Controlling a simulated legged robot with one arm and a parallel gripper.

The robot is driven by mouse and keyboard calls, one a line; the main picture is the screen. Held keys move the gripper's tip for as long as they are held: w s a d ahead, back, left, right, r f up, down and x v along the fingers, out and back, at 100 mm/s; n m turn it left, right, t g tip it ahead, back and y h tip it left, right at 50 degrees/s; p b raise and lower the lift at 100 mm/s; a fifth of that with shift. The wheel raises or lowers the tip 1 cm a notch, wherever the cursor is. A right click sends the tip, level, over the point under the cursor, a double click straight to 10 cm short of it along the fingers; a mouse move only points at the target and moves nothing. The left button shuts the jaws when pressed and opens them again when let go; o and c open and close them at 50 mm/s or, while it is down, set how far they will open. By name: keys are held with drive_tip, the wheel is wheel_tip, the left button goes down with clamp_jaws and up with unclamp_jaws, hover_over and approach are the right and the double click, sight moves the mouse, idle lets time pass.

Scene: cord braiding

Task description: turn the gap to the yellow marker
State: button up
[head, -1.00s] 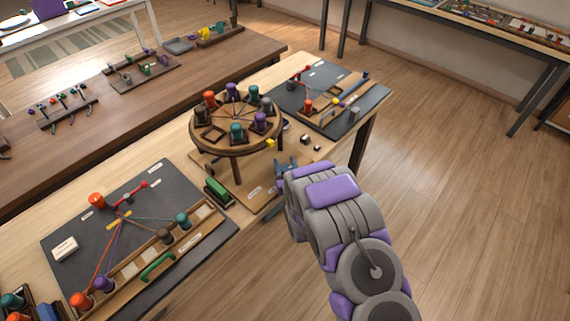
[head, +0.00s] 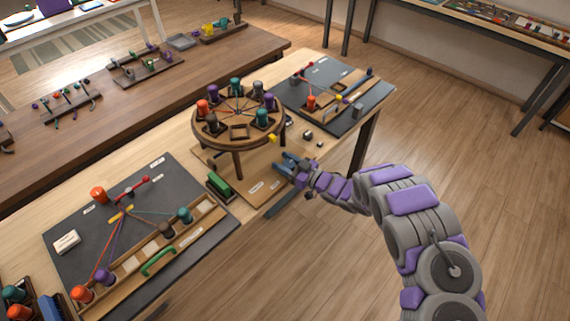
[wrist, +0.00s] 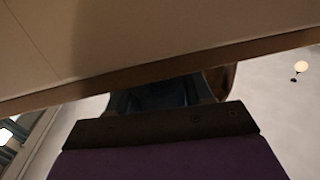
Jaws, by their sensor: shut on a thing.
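The round wooden disc (head: 199,126) stands on legs on the table and carries several coloured bobbins with cords meeting at its centre. Its gap, an empty square seat (head: 240,131), is at the front of the disc. The yellow marker (head: 272,138) is beside the rim, to the right of the gap; a green bobbin's seat lies between them along the rim. My gripper (head: 284,160) is low in front of the marker. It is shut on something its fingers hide. In the wrist view a brown rounded piece (wrist: 226,78) shows partly behind the dark fingers.
A green-handled block (head: 219,186) sits left of the disc's base. A dark braiding board (head: 80,225) lies at front left and another (head: 340,70) at back right. Floor to the right is open.

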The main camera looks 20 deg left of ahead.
drive_tip(key=n+g, duration=0.2)
drive_tip(key=g, duration=0.1)
drive_tip(key=n+g, duration=0.1)
drive_tip(key=g, duration=0.2)
drive_tip(key=shift+s+n+y+b, duration=0.2)
drive_tip(key=shift+n+y+b, duration=0.1)
drive_tip(key=shift+n+b, duration=0.1)
drive_tip(key=shift+s+r+n+g+h, duration=0.15)
drive_tip(key=shift+n+g+h, duration=0.35)
drive_tip(key=shift+n+g, duration=1.25)
drive_tip(key=shift+g, duration=0.85)
drive_tip(key=o, duration=1)
drive_tip(key=shift+s, duration=0.1)
drive_tip(key=shift+c, duration=0.2)
